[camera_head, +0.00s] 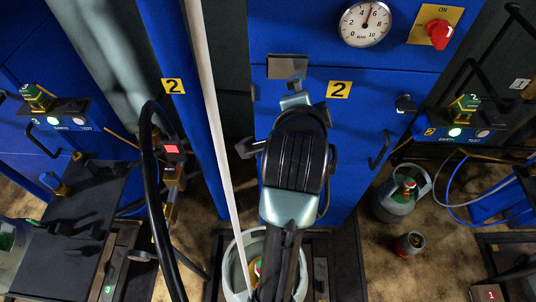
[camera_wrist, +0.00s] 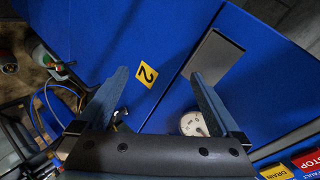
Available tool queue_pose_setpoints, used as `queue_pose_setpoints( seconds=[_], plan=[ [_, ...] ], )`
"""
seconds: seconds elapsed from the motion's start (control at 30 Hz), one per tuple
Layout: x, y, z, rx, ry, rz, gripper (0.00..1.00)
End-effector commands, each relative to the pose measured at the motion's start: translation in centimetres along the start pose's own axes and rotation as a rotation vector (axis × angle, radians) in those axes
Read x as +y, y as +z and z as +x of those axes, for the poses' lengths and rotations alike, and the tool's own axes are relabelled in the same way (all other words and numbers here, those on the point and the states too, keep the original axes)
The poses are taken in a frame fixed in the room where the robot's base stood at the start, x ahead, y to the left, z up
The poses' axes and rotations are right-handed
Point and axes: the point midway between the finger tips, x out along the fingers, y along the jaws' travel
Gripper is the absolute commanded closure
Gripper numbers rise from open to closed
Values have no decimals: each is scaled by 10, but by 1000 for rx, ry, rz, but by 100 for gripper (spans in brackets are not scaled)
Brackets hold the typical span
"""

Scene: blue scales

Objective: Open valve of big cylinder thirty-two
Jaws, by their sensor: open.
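A big grey cylinder (camera_head: 238,245) stands on the floor at the lower middle of the head view. My arm hides much of it, and only a bit of its green, yellow and red valve top (camera_head: 257,268) shows. I cannot read a number thirty-two on it. My gripper (camera_wrist: 160,85) is open and empty in the wrist view, its two fingers spread in front of a blue cabinet front. In the head view my arm rises above the cylinder, in front of the cabinet, and largely hides the gripper. The cylinder does not show clearly in the wrist view.
The blue cabinet (camera_head: 350,120) carries a pressure gauge (camera_head: 364,24), a red knob (camera_head: 438,34) and a yellow "2" label (camera_head: 338,90). A smaller grey cylinder (camera_head: 397,207) stands at right. A black hose (camera_head: 150,190) and a pale pole (camera_head: 213,130) run at left.

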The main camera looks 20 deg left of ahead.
Motion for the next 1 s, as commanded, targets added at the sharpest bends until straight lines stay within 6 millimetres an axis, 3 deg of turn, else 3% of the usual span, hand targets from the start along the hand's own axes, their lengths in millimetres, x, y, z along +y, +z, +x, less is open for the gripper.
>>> queue_pose_setpoints(
  seconds=[0.03,0.2,0.3,0.4,0.5,0.67,1.0],
  plan=[
    [48,29,19,-54,109,88,0],
    [181,106,38,-137,498,399,0],
    [250,144,31,-120,724,555,0],
    [302,171,18,-74,904,665,0],
    [332,186,6,-27,1020,732,0],
    [352,196,-1,8,1088,772,0],
    [398,216,28,8,1089,772,0]
  ],
)
